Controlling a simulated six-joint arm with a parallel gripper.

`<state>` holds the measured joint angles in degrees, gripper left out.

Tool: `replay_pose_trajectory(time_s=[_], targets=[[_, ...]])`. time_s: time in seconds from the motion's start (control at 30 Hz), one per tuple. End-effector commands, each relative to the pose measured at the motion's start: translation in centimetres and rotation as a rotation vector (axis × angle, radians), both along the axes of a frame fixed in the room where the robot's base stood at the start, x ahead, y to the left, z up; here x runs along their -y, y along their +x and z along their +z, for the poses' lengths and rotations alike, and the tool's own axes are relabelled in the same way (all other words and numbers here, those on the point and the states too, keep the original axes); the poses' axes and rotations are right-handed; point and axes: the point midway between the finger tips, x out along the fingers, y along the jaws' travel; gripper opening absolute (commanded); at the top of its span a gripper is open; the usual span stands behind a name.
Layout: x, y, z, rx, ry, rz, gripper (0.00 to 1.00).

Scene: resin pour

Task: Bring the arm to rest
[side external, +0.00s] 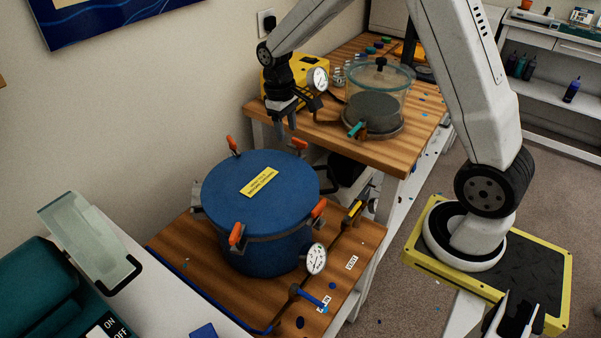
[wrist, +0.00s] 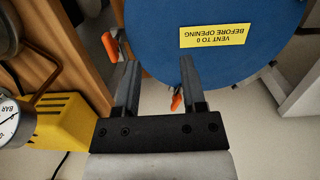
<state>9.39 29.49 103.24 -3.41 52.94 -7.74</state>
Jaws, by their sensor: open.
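My gripper (side external: 286,132) hangs pointing down in the side external view, behind the far rim of the blue pressure pot and in front of the wooden bench edge. In the wrist view my gripper (wrist: 160,75) has its two fingers spread apart with nothing between them. The blue pot (side external: 225,190) stands on a lower wooden surface, its lid on with a yellow label and orange-handled clamps around it. The pot lid also shows in the wrist view (wrist: 215,65), beyond the fingertips. An orange clamp handle (wrist: 176,102) shows between the fingers, below them.
A clear vacuum chamber (side external: 377,100) stands on the upper wooden bench (side external: 405,152), close to the right of my gripper. A yellow box (side external: 308,72) is behind my wrist. A pressure gauge (side external: 316,258) and blue-handled valve (side external: 312,298) sit at the pot's front right.

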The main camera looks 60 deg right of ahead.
Motion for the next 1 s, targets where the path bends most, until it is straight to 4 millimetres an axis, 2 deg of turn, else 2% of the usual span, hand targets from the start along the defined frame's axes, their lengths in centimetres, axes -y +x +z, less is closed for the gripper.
replay_pose_trajectory(time_s=[0.4, 0.7, 0.8, 1.0], targets=[[-5.0, -7.1, 0.6, 0.179, 0.009, 0.005, 0.53], [-7.3, -12.5, 0.3, 0.295, 0.024, -0.001, 0.53], [-7.7, -13.7, 0.1, 0.317, 0.028, -0.003, 0.53], [-7.9, -14.7, 0.0, 0.337, 0.031, -0.006, 0.53]])
